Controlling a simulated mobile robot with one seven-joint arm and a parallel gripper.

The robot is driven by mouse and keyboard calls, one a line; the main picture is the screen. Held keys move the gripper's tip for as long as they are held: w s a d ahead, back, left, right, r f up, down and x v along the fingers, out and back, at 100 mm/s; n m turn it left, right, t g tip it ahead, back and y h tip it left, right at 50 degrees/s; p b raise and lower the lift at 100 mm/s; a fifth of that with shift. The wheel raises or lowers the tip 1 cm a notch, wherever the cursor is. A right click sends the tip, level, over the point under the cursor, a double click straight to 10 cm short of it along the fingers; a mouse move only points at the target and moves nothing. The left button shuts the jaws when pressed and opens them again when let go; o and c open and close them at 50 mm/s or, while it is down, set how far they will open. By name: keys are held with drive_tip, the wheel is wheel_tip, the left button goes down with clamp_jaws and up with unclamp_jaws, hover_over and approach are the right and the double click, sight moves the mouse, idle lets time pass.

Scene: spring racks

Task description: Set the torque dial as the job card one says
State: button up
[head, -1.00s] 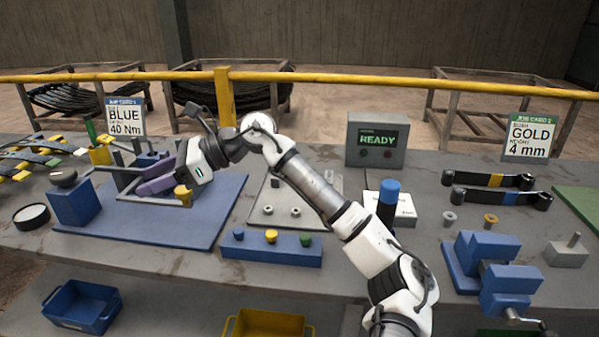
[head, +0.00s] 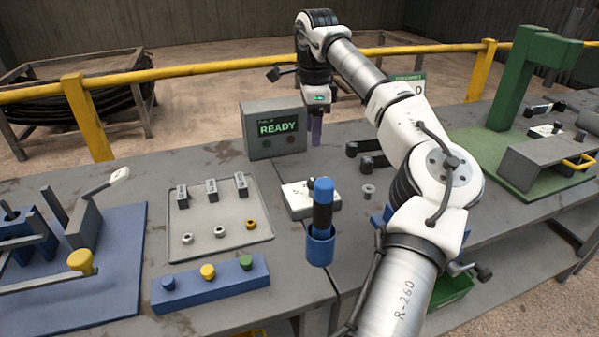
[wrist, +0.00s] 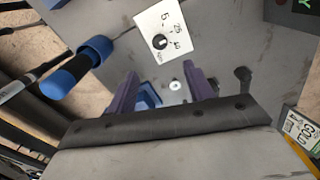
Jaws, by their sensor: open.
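In the wrist view the dial's white face (wrist: 180,25) has a round black knob (wrist: 160,41) and marks that look like 5, 25 and 40, with Nm. The knob's pointer is too small to read surely. My gripper (head: 316,135) has purple fingers and points down beside the grey READY box. In the wrist view my gripper (wrist: 163,80) is open, with the dial beyond the fingertips. Job card one is outside the current views.
A blue-capped black tool (head: 322,205) stands in a blue holder right by the dial. The READY box (head: 273,128) stands behind it. A grey tray (head: 220,218) with small parts lies left.

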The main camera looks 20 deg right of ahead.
sight(313, 181)
wheel_tip(313, 181, down, 14)
drive_tip(key=shift+s+d+r+p, duration=0.1)
drive_tip(key=shift+d+r+p, duration=0.05)
drive_tip(key=shift+p, duration=0.95)
drive_tip(key=shift+c, duration=0.4)
drive_tip(key=c, duration=0.9)
drive_tip(key=shift+m, duration=0.3)
drive_tip(key=m+b, duration=0.1)
drive_tip(key=m, duration=0.3)
drive_tip(key=m+b, duration=0.1)
drive_tip(key=m, duration=0.4)
drive_tip(key=shift+m, duration=0.3)
